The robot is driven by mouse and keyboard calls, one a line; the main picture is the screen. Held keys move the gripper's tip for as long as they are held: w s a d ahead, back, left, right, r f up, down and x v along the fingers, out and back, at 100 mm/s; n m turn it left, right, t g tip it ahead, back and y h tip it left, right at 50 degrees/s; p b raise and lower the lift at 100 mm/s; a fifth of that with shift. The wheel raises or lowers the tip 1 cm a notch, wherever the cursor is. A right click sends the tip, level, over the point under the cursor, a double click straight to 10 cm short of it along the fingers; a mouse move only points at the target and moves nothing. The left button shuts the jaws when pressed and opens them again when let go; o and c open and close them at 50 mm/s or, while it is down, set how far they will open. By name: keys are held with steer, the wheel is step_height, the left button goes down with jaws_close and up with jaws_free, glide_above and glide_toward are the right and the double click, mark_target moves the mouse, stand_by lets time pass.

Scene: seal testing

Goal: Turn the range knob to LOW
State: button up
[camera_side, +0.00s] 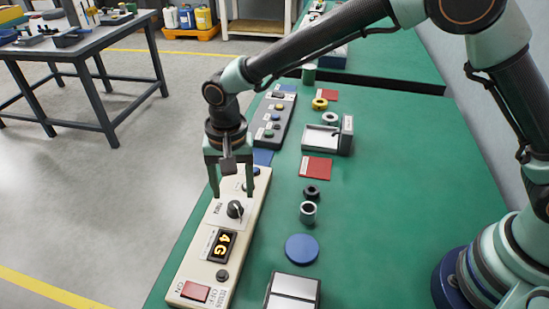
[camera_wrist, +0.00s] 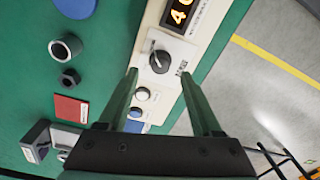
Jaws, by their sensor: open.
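The range knob (camera_side: 235,209) is a black round knob on a white plate of the cream control panel (camera_side: 250,226). The knob also shows in the wrist view (camera_wrist: 159,62), with a pale pointer line toward the picture's top; its printed labels are too small to read. My gripper (camera_side: 231,193) points down over the panel by the knob. In the wrist view my gripper (camera_wrist: 160,73) is open and empty, one finger on each side below the knob. I cannot tell how high the fingertips are above the panel.
The panel also carries a lit orange display (camera_side: 222,246), a red switch (camera_side: 195,291) marked ON, and small buttons. A blue disc (camera_side: 301,248), a metal ring (camera_side: 308,212), a dark nut (camera_side: 311,192) and a red card (camera_side: 316,168) lie right of it on the green table.

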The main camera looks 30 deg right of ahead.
mark_target(234, 205)
steer(key=shift+a+f, duration=0.1)
steer(key=shift+f, duration=2.05)
jaws_close()
